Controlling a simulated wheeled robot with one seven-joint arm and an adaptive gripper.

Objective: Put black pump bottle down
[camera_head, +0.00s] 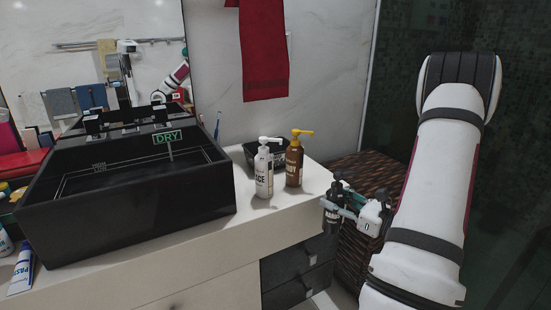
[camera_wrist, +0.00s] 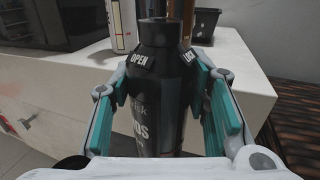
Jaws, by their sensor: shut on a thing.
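My gripper (camera_head: 347,207) is at the right end of the white counter (camera_head: 188,250), out past its edge. It is shut on the black pump bottle (camera_head: 332,216), which is upright and partly covered by the fingers. In the wrist view the black bottle (camera_wrist: 158,92) fills the middle, with "OPEN" and "LOCK" on its shoulder. The teal finger pads (camera_wrist: 165,103) press on both its sides. The counter top lies behind the bottle in that view. The bottle's base is hidden in both views.
A white pump bottle (camera_head: 264,172) and a brown pump bottle (camera_head: 294,164) with a yellow pump stand near the counter's right end, before a small black box (camera_head: 250,153). A black vessel sink (camera_head: 130,195) fills the left. A wicker basket (camera_head: 359,245) stands right of the counter. Bare counter lies in front of the bottles.

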